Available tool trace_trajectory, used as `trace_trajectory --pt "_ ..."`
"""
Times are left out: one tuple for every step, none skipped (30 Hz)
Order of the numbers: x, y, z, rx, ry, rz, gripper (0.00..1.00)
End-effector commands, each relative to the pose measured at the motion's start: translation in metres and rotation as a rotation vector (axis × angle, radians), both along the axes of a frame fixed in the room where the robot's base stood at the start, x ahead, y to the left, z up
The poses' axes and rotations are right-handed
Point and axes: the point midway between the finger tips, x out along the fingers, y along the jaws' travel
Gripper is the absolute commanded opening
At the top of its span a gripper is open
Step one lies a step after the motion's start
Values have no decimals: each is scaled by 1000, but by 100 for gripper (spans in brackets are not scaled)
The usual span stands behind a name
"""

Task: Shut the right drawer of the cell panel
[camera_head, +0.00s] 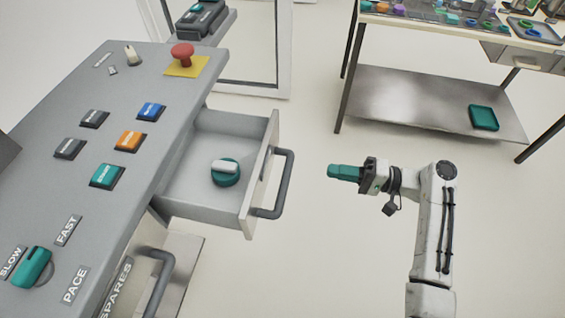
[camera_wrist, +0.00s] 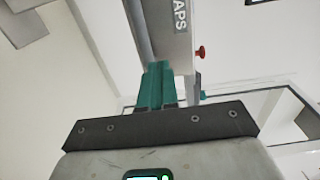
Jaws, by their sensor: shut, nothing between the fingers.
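The cell panel (camera_head: 150,75) is a grey sloped console on the left of the head view. Its far drawer (camera_head: 195,195) is pulled well out, with a teal round item with a pale bar (camera_head: 226,172) inside. Its dark bar handle (camera_head: 283,185) faces my gripper. My gripper (camera_head: 345,172) has its teal fingers shut and empty, apart from the handle, to its right. In the wrist view, the shut fingers (camera_wrist: 157,85) point towards the drawer front (camera_wrist: 168,30), which bears a partly visible label ending in "APS". The dark handle (camera_wrist: 138,25) runs beside it.
The near drawer, labelled SPARES (camera_head: 117,290), appears shut, with its own handle (camera_head: 160,280). A red mushroom button (camera_head: 183,54) stands on the panel. A table with a lower shelf (camera_head: 430,105) stands at the back right. The floor between drawer and gripper is clear.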

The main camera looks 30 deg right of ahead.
Motion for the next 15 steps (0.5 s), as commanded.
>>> trace_trajectory --pt "2 0 2 7 -6 -3 0" --pt "3 1 2 8 -7 -3 0" --pt "5 3 3 10 -7 -3 0" --pt "8 6 3 10 -7 -2 0" --pt "10 9 4 9 -6 0 0" --pt "14 13 4 9 -6 1 0" --pt "18 17 4 9 -6 1 0" --pt "21 21 4 8 -6 1 0" --pt "27 26 4 9 -6 2 0" --pt "31 31 4 8 -5 2 0" --pt "35 35 4 8 -5 2 0" --pt "41 40 4 8 -5 2 0" --pt "45 45 4 8 -5 2 0" --pt "50 49 4 8 -5 1 0" --pt "55 55 4 8 -5 3 0"
